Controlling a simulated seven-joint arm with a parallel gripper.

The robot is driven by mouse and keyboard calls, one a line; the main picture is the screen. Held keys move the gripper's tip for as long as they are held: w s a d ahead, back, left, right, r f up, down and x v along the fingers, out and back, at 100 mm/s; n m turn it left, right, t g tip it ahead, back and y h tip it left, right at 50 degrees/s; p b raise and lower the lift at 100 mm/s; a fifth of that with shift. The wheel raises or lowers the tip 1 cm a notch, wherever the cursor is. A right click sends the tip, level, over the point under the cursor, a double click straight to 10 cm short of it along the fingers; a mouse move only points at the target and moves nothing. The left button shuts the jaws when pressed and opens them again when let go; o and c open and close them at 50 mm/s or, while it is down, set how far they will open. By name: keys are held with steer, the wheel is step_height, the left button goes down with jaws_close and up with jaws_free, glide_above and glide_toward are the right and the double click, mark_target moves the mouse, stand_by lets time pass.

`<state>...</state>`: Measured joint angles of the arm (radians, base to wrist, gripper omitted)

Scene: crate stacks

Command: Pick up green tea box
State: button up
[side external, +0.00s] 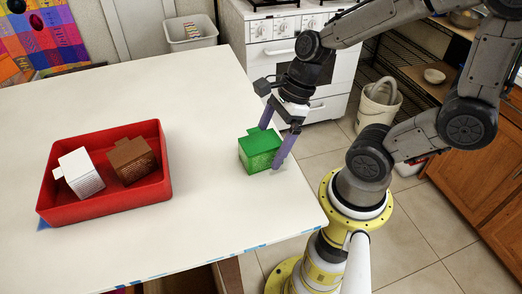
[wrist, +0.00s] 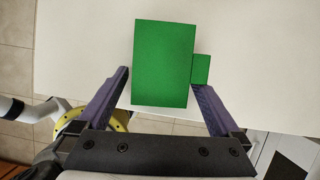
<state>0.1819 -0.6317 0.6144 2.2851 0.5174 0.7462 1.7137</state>
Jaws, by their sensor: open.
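The green tea box (side external: 259,151) stands on the white table near its right edge. It has a small tab on one side, which shows on its right in the wrist view, beside the box top (wrist: 163,62). My gripper (side external: 272,143) is open and lowered around the box. In the wrist view my gripper's purple fingers (wrist: 160,78) lie on either side of it, with a gap at the left finger. The right finger is close to the tab; I cannot tell whether it touches.
A red crate (side external: 110,204) on the left of the table holds a white box (side external: 80,173) and a brown box (side external: 132,160). The table (side external: 190,95) between crate and green box is clear. The table's edge lies close to the right of the green box.

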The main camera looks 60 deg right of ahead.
steer(key=shift+w+a+f, duration=0.1)
steer(key=shift+f, duration=0.2)
steer(key=c, duration=1.4)
